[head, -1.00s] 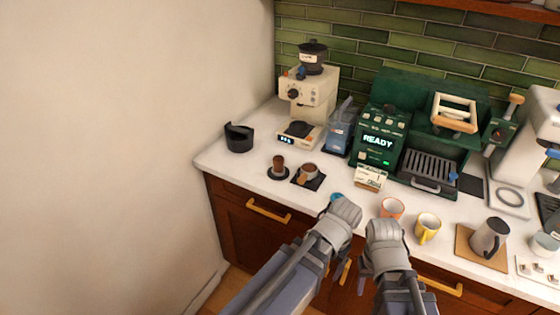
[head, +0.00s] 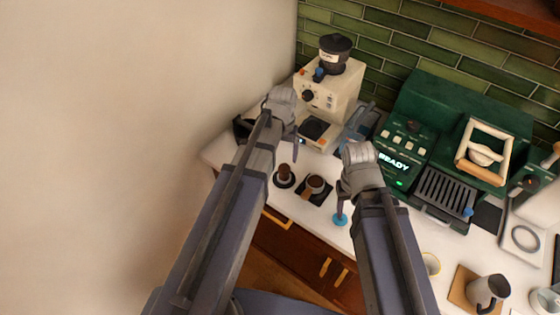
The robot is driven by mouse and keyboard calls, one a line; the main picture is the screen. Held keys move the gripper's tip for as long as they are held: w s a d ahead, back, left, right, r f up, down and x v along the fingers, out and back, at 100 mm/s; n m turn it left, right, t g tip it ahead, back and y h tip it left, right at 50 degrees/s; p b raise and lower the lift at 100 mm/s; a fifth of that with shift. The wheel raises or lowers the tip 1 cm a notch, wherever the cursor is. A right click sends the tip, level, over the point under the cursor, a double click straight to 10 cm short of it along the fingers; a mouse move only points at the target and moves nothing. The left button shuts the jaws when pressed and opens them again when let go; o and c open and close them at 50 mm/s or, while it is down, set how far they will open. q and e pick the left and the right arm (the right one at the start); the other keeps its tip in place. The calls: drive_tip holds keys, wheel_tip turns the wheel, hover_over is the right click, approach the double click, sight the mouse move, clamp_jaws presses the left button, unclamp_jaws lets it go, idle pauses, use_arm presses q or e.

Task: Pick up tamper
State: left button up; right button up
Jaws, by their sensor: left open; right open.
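The tamper (head: 284,173), with a brown upright handle and a dark round base, stands on the white counter near its front left part. My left gripper (head: 295,152) is open and empty, above and just behind the tamper in the picture, with no visible contact. My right gripper (head: 341,206) is open, over a small blue round thing (head: 341,220) at the counter's front edge. I cannot tell whether it touches that thing.
A portafilter (head: 315,184) sits on a black mat right of the tamper. A cream grinder (head: 341,92) stands behind, and a green espresso machine (head: 412,128) at right. A black bin (head: 241,129) is partly hidden by my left arm. A yellow cup (head: 432,262) and metal pitcher (head: 488,291) stand at right.

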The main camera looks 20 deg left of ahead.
sight(284, 167)
use_arm(q)
drive_tip(key=shift+w, duration=0.1)
drive_tip(key=shift+f+b, duration=0.7)
drive_tip(key=shift+b, duration=0.1)
drive_tip(key=shift+f+b, duration=0.65)
drive_tip(key=shift+f, duration=0.05)
drive_tip(key=shift+r, duration=0.1)
use_arm(e)
wheel_tip(284, 167, down, 3)
drive_tip(key=shift+r, duration=0.15)
use_arm(q)
drive_tip(key=f+b, duration=0.5)
drive_tip(key=shift+d+f, duration=0.15)
drive_tip(key=shift+d, duration=0.25)
use_arm(e)
wheel_tip(284, 167, down, 5)
drive_tip(key=shift+f, duration=0.15)
use_arm(q)
drive_tip(key=shift+c, duration=0.2)
clamp_jaws()
